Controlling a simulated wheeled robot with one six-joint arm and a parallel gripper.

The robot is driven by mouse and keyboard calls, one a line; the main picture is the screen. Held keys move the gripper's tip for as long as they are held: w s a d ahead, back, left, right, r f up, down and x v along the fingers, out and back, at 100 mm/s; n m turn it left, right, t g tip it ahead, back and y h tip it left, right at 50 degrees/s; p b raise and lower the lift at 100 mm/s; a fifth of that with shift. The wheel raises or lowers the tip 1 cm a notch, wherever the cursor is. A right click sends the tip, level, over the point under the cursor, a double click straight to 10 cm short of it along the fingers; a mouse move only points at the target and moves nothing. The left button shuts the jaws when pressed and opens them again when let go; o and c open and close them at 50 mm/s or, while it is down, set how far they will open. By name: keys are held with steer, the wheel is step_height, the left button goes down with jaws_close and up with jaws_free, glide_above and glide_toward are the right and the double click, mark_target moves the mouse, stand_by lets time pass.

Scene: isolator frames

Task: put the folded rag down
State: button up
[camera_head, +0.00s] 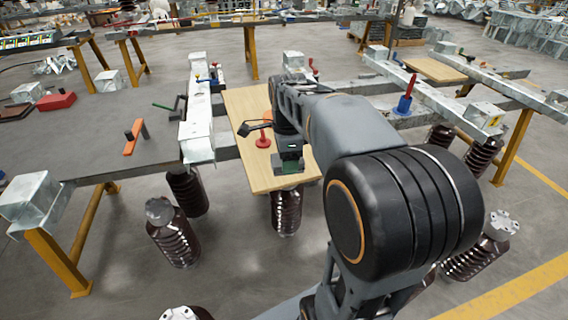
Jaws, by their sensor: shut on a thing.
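My gripper (289,158) is over the front right part of a light wooden board (245,104), at the end of my dark grey arm. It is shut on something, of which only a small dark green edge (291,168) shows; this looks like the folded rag. Most of it is hidden by the gripper and arm. I cannot tell whether it touches the board.
A red round-based piece (263,141) stands on the board just left of my gripper. A grey table (95,125) at the left holds an orange tool (131,146) and a red box (56,101). Brown ribbed insulators (286,211) stand below the frame.

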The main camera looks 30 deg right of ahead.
steer(key=w+f, duration=0.3)
steer(key=w, duration=0.1)
steer(key=w+d+f+b, duration=0.1)
steer(key=w+f, duration=0.3)
steer(key=w+d+f+b, duration=0.1)
steer(key=w+f, duration=0.2)
steer(key=w, duration=0.1)
steer(key=shift+d+f, duration=0.2)
steer(key=shift+d, duration=0.05)
steer(key=shift+w+f, duration=0.2)
steer(key=shift+f, duration=0.65)
steer(key=o, duration=0.9)
steer(key=shift+f, duration=0.1)
